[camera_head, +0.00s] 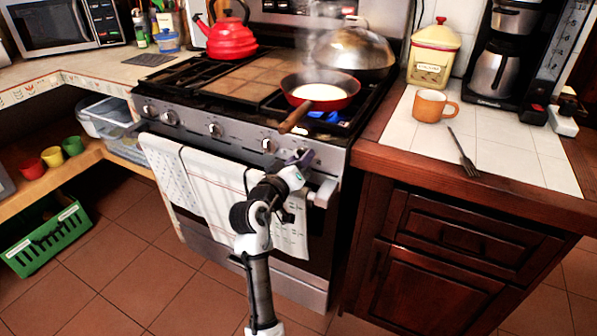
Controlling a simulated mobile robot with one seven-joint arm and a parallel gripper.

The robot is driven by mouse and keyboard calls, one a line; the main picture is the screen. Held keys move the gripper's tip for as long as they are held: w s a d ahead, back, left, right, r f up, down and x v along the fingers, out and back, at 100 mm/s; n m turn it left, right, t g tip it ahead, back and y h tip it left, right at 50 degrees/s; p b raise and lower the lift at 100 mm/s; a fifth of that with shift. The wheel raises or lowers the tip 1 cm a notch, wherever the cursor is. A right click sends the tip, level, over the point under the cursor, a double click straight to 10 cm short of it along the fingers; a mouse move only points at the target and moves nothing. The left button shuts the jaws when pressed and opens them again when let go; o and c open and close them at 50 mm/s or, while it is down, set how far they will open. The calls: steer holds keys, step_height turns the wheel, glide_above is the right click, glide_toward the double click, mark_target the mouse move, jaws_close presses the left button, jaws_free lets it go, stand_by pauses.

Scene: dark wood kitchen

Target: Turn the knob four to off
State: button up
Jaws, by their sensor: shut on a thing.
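The stove's front panel (190,121) carries a row of knobs. Several show, including a left-end knob (148,110), a middle knob (215,130) and a knob (268,145) just left of my gripper. My gripper (300,159) is at the right part of this panel, shut on what looks like a knob there. The gripper hides that knob, so its angle does not show. A blue flame (327,117) burns under the red pan (320,91) on the front right burner. The pan holds something pale.
Towels (215,185) hang on the oven handle beside my arm. The pan's wooden handle (293,119) juts out above the panel. A wok with a dome lid (352,48) and a red kettle (231,40) stand behind. The wooden counter (430,165) borders the stove at right.

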steer(key=shift+m+b, duration=3.15)
steer(key=shift+m, duration=0.45)
steer(key=o, duration=1)
steer(key=shift+c, duration=0.2)
steer(key=shift+s+a, duration=0.1)
steer(key=shift+s, duration=0.1)
